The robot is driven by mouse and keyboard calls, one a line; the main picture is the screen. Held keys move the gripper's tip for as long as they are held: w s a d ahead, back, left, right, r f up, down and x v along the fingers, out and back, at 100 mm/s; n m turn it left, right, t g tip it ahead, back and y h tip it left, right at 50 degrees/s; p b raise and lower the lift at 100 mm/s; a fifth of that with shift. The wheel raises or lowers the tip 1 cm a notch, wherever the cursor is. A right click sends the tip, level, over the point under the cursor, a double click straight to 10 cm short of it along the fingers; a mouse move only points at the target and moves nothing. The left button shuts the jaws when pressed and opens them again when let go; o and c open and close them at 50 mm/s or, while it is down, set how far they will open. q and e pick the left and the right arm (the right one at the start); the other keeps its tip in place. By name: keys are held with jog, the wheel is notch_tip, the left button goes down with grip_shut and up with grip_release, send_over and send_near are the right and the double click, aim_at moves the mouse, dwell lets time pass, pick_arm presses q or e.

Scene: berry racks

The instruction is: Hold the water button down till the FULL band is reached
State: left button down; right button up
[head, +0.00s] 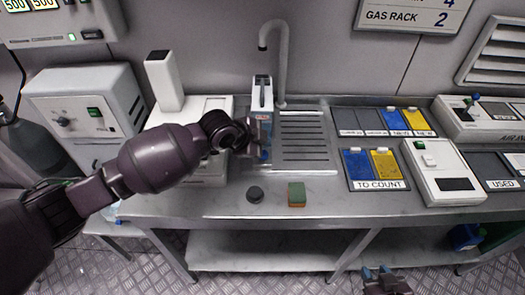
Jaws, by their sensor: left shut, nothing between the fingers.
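A narrow white upright container (262,90) with a dark slot or handle on top and a blue strip down its front stands by the grey curved tap (283,55), at the left end of the ribbed drainer (303,150). My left gripper (258,138) is shut and empty, right in front of the container's lower part, and hides some of it. Whether it touches is unclear. I cannot make out the water button or FULL band; the gripper may cover them. My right gripper (377,272) is at the bottom edge, low in front of the bench, its fingertips apart.
A white unit with a tall column (164,80) stands left. Blue and yellow cards sit in trays right, by a white device (440,172).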

dwell(0.7)
pick_arm(q)
jog(key=shift+f, duration=0.2)
jog(key=shift+f, duration=0.25)
dwell(0.4)
jog(key=shift+f+b, duration=0.3)
jog(key=shift+f, duration=0.2)
dwell(0.5)
dwell(0.7)
